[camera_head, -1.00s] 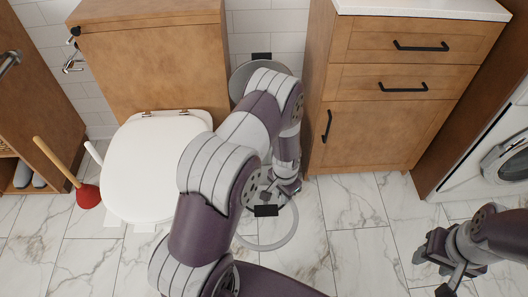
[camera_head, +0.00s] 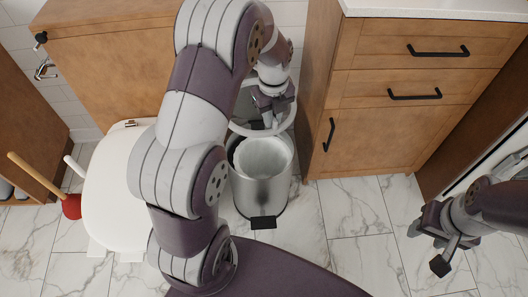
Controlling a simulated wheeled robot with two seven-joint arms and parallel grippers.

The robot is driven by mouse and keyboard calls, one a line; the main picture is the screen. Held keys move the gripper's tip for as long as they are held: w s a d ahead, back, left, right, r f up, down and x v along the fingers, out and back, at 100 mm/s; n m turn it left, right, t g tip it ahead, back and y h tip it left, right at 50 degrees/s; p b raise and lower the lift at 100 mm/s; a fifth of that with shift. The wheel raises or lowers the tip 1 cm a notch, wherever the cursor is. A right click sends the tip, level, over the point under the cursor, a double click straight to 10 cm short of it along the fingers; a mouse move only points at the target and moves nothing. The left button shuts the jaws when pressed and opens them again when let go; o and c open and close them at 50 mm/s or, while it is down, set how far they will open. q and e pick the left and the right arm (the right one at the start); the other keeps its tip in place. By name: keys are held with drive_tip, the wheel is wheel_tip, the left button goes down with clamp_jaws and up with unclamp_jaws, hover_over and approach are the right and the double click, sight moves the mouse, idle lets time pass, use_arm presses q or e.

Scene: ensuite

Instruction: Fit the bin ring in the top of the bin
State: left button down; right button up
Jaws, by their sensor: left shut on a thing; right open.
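The bin (camera_head: 260,185) is a silver cylinder on the floor between the toilet and the cabinet. Its mouth is open, showing a pale inside, and a black pedal is at its front. Its raised lid (camera_head: 243,108) stands behind, partly covered by my arm. My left gripper (camera_head: 274,112) is shut on the bin ring (camera_head: 262,133), a pale grey hoop. The ring shows at the back edge of the bin's mouth, set back from its centre. I cannot tell whether they touch. My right gripper (camera_head: 427,247) is open and empty over the floor at right.
The white toilet (camera_head: 115,190) is close on the bin's left, with a red plunger (camera_head: 70,206) beyond it. The wooden cabinet (camera_head: 375,130) stands close on the bin's right. The tiled floor in front of the cabinet is clear.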

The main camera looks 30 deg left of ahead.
use_arm(q)
wheel_tip(320, 180, down, 26)
drive_tip(key=b, duration=0.9)
drive_tip(key=shift+b, duration=0.4)
drive_tip(key=shift+s+d+f, duration=0.1)
drive_tip(key=shift+f, duration=0.2)
drive_tip(key=c, duration=1.1)
unclamp_jaws()
drive_tip(key=shift+r, duration=0.1)
